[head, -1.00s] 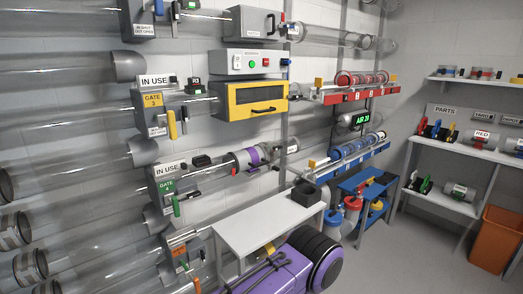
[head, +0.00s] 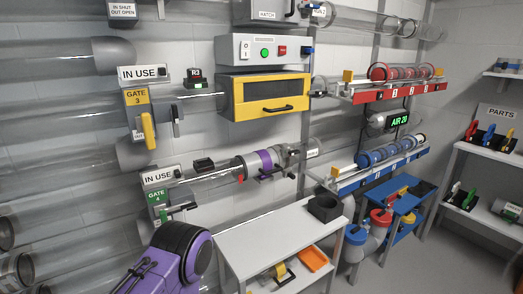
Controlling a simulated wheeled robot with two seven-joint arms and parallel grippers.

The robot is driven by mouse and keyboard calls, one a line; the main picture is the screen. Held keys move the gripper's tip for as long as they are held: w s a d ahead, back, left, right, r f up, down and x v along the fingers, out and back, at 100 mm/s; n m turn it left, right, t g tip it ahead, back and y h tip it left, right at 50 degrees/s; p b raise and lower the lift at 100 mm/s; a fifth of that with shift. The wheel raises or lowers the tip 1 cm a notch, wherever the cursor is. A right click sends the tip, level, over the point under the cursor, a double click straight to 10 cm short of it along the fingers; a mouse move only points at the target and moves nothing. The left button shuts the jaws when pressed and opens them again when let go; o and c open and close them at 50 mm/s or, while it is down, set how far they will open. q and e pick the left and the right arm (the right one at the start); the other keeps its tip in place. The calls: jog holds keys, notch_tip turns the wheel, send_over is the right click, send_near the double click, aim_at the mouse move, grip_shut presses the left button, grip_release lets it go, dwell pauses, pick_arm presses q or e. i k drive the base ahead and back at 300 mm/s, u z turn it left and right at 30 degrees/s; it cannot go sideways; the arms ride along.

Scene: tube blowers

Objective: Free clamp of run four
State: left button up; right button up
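Run four is the clear tube beside the green GATE 4 plate (head: 157,197), under an IN USE sign (head: 161,175). A purple-banded collar (head: 263,160) sits on it. A grey clamp-like fitting (head: 286,157) with dark handle parts sits just to the right of the band. Whether it is locked is too small to tell. A small red tab (head: 240,179) shows left of the band. A purple and black link of my arm is at the bottom left. Neither gripper is in view.
A white bench (head: 262,247) with a black open block (head: 325,208) stands below the run. The yellow-framed box (head: 264,96) is above. The red rack (head: 400,92) and blue rack (head: 384,165) project at right. Open floor shows at the lower right.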

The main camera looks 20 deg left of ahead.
aim_at(292, 152)
jog(key=z, duration=0.05)
jog(key=i, duration=0.95)
jog(key=z, duration=0.45)
